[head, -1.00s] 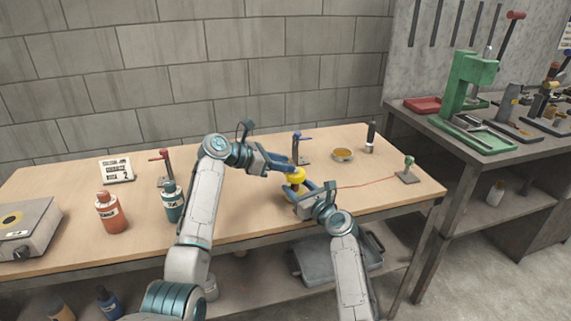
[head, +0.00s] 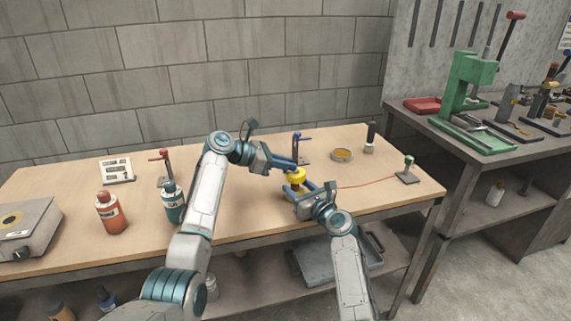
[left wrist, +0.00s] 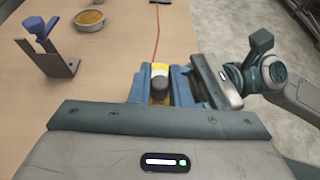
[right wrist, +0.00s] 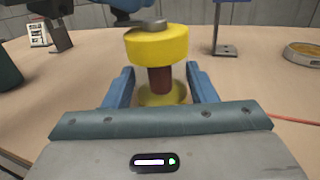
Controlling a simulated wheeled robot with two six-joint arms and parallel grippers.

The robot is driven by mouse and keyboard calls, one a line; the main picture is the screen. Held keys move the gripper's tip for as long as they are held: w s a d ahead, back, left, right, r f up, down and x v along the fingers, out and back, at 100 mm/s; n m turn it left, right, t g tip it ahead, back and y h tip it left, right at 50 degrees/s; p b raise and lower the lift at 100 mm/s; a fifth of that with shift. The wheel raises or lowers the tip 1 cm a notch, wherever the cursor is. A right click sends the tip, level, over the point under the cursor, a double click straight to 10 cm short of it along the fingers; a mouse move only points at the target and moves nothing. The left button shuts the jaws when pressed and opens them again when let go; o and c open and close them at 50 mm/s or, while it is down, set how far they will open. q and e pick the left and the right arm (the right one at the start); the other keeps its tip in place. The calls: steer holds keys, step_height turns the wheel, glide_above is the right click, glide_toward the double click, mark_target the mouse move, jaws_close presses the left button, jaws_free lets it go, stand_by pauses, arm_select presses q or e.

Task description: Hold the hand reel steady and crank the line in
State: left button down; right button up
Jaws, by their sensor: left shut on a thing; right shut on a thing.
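The hand reel is a yellow spool (head: 296,176) with a red-brown handle (right wrist: 159,80) below it and a grey crank arm (right wrist: 140,21) on top. It stands upright. My right gripper (right wrist: 161,84) has its fingers on both sides of the handle under the spool and is shut on it. My left gripper (head: 292,167) is above the spool, shut on the crank knob (left wrist: 161,73), whose dark top shows between its fingers in the left wrist view. A red line (head: 366,183) runs right from the reel to a small green-topped post (head: 408,168). The fingers partly hide the reel.
Behind the reel stand a blue-topped bracket (head: 304,150), a shallow yellow dish (head: 342,155) and a dark upright tool (head: 370,138). The table's front middle is clear.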

arm_select(q)
steer(key=m+g, duration=0.1)
steer(key=g, duration=0.1)
steer(key=w+m+g, duration=0.1)
steer(key=m+g, duration=0.1)
steer(key=shift+a+h, duration=0.1)
steer(key=shift+h, duration=0.2)
steer(key=shift+s+m, duration=0.1)
steer(key=shift+m, duration=0.2)
steer(key=c, duration=1.3)
jaws_free()
steer(key=shift+c, duration=0.2)
steer(key=v, duration=1.2)
steer(key=shift+f, duration=0.1)
steer(key=shift+c, duration=0.5)
